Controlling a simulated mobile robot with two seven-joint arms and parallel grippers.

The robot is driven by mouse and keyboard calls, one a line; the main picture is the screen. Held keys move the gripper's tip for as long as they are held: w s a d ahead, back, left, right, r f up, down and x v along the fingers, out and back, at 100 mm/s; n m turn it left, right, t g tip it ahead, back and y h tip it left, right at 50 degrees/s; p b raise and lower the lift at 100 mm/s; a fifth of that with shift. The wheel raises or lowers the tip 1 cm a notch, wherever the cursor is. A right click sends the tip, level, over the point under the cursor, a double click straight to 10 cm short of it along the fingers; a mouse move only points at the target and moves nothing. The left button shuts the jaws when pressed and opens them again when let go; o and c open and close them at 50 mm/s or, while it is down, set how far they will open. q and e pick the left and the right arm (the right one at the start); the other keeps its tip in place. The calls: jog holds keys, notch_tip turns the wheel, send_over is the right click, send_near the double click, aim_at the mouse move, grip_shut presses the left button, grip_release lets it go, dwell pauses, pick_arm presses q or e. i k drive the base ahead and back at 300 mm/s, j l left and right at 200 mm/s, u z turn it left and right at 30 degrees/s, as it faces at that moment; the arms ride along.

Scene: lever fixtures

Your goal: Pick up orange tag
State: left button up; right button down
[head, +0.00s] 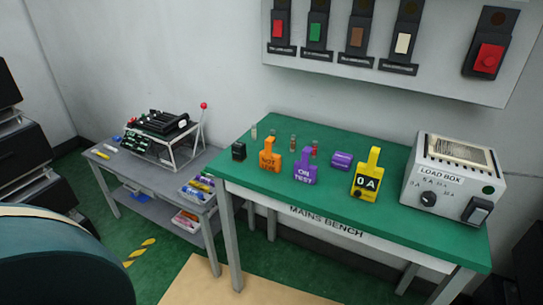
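The orange tag (269,156) stands upright on the green top of the mains bench (385,216), left of its middle. It has a narrow upright tab and dark lettering too small to read surely. A purple tag (305,168) marked "ON TEST" stands just right of it, and a small black block (239,151) sits to its left. A yellow tag (367,178) marked "0 A" stands farther right. Neither of my grippers shows in the head view.
A load box (453,182) stands at the bench's right end. A purple cylinder (342,160) and several small fuse-like pieces lie or stand behind the tags. A wall panel (420,78) with switches hangs above. A lower grey table (150,175) with a rack stands left.

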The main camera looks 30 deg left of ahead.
aim_at(269, 161)
jog(key=z, duration=2.15)
jog(key=u, duration=3.15)
jog(key=i+j+z, duration=0.15)
jog(key=j, duration=0.2)
jog(key=i+j+z, duration=0.1)
jog(key=i+j, duration=0.15)
jog(key=i+j+z, duration=0.15)
jog(key=j, duration=0.35)
